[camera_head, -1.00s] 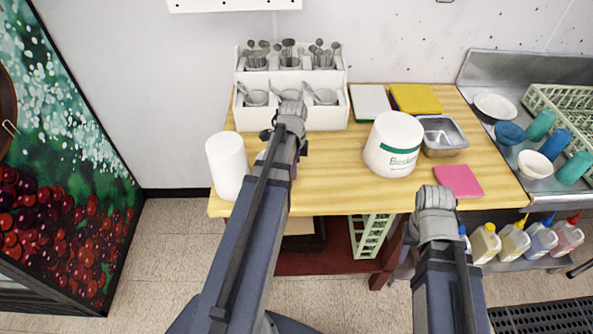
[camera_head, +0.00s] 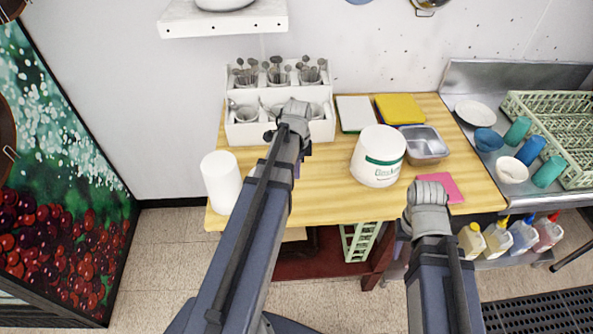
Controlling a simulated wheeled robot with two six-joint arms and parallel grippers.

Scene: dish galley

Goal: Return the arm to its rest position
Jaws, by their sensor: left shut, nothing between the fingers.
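My left arm reaches up from the bottom of the head view. Its wrist end and gripper (camera_head: 296,118) are over the back left of the wooden table (camera_head: 300,200), in front of the white cutlery holder (camera_head: 240,130). The fingers are mostly hidden behind the wrist; the gripper is shut and holds nothing. My right arm comes up from the bottom right and is bent at a grey joint near the table's front edge. Its gripper is hidden from this view.
A white cylinder (camera_head: 221,180) stands left of my left arm. A white tub (camera_head: 378,156), a metal pan (camera_head: 425,144), a pink cloth (camera_head: 441,187) and a yellow cloth (camera_head: 399,108) are on the right. A green dish rack (camera_head: 560,125) stands far right. A wall shelf (camera_head: 225,20) hangs above.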

